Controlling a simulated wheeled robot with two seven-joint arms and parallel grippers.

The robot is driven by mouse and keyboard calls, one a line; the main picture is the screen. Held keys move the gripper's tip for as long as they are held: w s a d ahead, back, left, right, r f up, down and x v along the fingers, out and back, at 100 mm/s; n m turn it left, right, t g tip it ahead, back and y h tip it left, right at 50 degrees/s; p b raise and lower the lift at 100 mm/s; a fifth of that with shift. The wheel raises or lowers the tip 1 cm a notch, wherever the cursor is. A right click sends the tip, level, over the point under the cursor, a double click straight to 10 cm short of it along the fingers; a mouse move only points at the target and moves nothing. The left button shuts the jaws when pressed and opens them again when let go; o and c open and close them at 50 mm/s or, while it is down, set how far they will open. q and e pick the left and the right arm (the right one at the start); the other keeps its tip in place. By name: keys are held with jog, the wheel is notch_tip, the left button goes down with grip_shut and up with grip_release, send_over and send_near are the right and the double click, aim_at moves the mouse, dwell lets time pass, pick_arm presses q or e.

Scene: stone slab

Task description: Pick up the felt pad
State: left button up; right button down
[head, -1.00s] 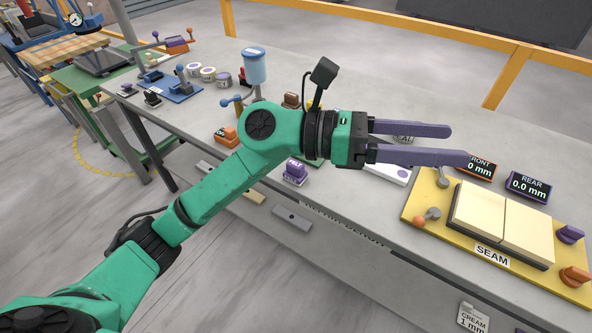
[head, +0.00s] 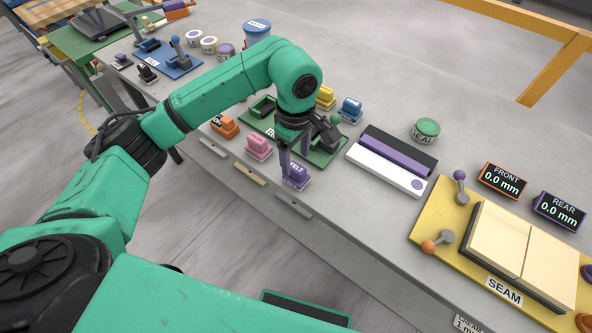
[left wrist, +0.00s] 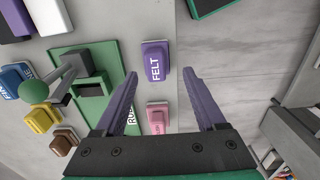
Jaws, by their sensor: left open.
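The felt pad (head: 297,175) is a purple block with white FELT lettering on a pale base, near the front edge of the slab. It also shows in the left wrist view (left wrist: 154,62), beyond the fingertips and between their lines. My left gripper (head: 293,168) points down over the pad in the head view, its purple fingers partly in front of it. In the left wrist view the two fingers (left wrist: 163,74) are spread apart, with nothing between them. Whether they reach down beside the pad is hard to tell. My right gripper is not in view.
A pink block (head: 259,147) and an orange block (head: 225,126) stand left of the pad. A green plate (head: 322,153) with a lever lies just behind. A white and purple block set (head: 388,168), a SEAL tin (head: 425,130) and the yellow SEAM board (head: 425,229) are to the right.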

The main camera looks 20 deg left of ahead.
aim_at(296, 167)
pick_arm(q)
jog(key=f+p, duration=0.1)
jog(key=f, duration=0.1)
jog(key=w+f+p, duration=0.1)
jog(key=f, duration=0.1)
jog(key=shift+f, duration=0.3)
jog(key=shift+s+f, duration=0.15)
jog(key=shift+f, duration=0.3)
jog(key=c, duration=0.4)
grip_shut()
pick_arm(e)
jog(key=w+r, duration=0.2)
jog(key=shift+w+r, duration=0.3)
